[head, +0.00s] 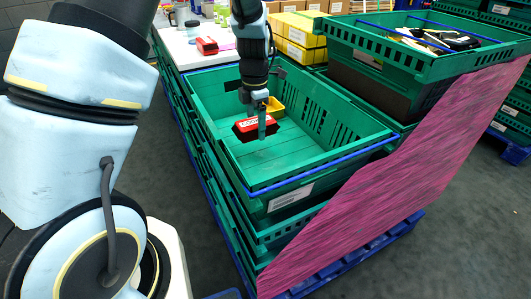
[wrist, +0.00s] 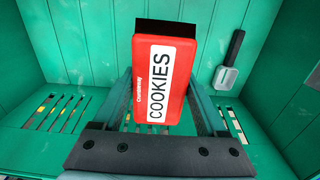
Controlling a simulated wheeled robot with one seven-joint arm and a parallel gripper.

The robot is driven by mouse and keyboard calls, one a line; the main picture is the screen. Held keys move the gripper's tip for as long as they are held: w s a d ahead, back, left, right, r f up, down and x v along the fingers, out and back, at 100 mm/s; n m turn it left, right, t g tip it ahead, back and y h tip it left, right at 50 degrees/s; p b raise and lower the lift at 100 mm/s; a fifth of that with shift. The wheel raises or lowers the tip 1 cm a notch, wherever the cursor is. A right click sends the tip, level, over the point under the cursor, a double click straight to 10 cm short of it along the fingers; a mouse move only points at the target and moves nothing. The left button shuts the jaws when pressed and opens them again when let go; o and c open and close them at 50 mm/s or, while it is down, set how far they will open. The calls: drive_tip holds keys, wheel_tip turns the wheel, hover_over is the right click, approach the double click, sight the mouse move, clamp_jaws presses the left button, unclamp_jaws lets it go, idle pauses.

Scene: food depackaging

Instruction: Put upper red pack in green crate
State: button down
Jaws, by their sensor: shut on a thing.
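A red pack (head: 256,124) with a white label is held over the inside of the green crate (head: 318,172) in the head view. In the wrist view the pack (wrist: 186,62) reads COOKIES and sits between the two fingers of my gripper (wrist: 163,112). My gripper (head: 262,128) is shut on it, pointing down inside the crate's outline. The crate walls (wrist: 60,40) surround the pack in the wrist view. I cannot tell how far the pack is above the crate floor. A second red pack (head: 207,46) lies on the white table.
A small yellow item (head: 273,107) shows behind my gripper. A dark-handled grey tool (wrist: 228,72) shows inside the crate in the wrist view. A higher green crate (head: 375,45) with mixed items stands at the right. Yellow boxes (head: 298,38) are behind. The white table (head: 190,57) is back left.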

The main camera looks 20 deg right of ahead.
sight(256, 121)
wheel_tip(256, 121, down, 9)
drive_tip(key=shift+p, duration=0.6)
drive_tip(key=shift+f, duration=0.1)
unclamp_jaws()
wheel_tip(256, 121, up, 12)
drive_tip(key=shift+r+b, duration=0.15)
drive_tip(key=shift+b, duration=0.65)
